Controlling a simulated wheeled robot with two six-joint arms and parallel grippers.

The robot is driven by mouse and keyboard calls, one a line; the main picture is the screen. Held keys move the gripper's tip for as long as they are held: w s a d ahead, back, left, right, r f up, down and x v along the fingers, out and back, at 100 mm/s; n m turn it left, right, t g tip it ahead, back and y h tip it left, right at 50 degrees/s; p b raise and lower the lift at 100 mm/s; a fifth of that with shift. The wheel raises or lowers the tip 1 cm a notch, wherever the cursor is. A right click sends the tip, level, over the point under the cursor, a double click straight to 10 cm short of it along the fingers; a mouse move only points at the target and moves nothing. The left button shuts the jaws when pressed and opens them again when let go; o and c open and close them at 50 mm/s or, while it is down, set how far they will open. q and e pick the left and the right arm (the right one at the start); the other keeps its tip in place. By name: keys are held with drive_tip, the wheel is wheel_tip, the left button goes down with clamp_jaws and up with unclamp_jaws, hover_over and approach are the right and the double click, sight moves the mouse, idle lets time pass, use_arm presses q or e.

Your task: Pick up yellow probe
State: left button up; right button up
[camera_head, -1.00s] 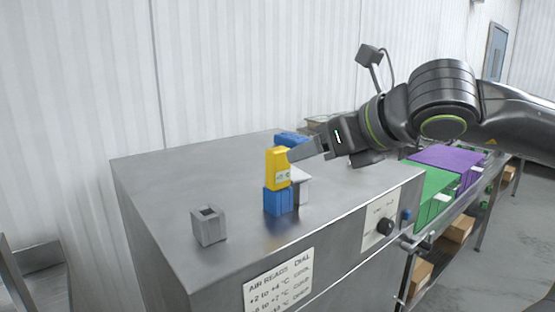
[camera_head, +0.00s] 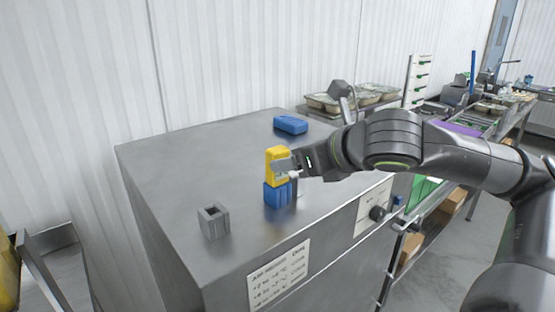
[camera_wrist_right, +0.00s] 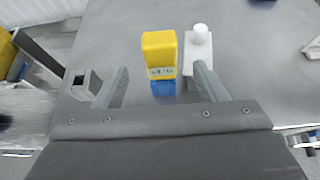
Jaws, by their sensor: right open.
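The yellow probe (camera_head: 275,162) stands upright in a blue holder (camera_head: 277,194) on top of the steel cabinet. In the right wrist view the yellow probe (camera_wrist_right: 160,53) shows a small display on its face, with the blue holder (camera_wrist_right: 163,88) below it. My right gripper (camera_head: 284,167) is at the probe, coming from the right. In the wrist view its two open fingers (camera_wrist_right: 160,82) lie on either side of the probe and holder, with gaps visible. My left gripper is not in view.
A white bottle (camera_wrist_right: 201,45) stands close to the right of the probe. A grey open box (camera_head: 213,221) sits at the cabinet's front left, and a blue case (camera_head: 290,124) lies at the back. The cabinet top (camera_head: 190,160) is otherwise clear.

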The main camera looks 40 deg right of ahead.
sight(277, 176)
drive_tip(key=p+x, duration=0.3)
drive_tip(key=x, duration=0.1)
drive_tip(key=shift+w+f, duration=0.1)
drive_tip(key=shift+w, duration=0.25)
drive_tip(key=shift+p+x, duration=0.95)
drive_tip(key=shift+x, duration=1.25)
drive_tip(key=shift+f, duration=0.1)
drive_tip(key=shift+c, duration=0.2)
drive_tip(key=shift+s, duration=0.1)
drive_tip(key=c, duration=1)
drive_tip(key=shift+c, duration=0.2)
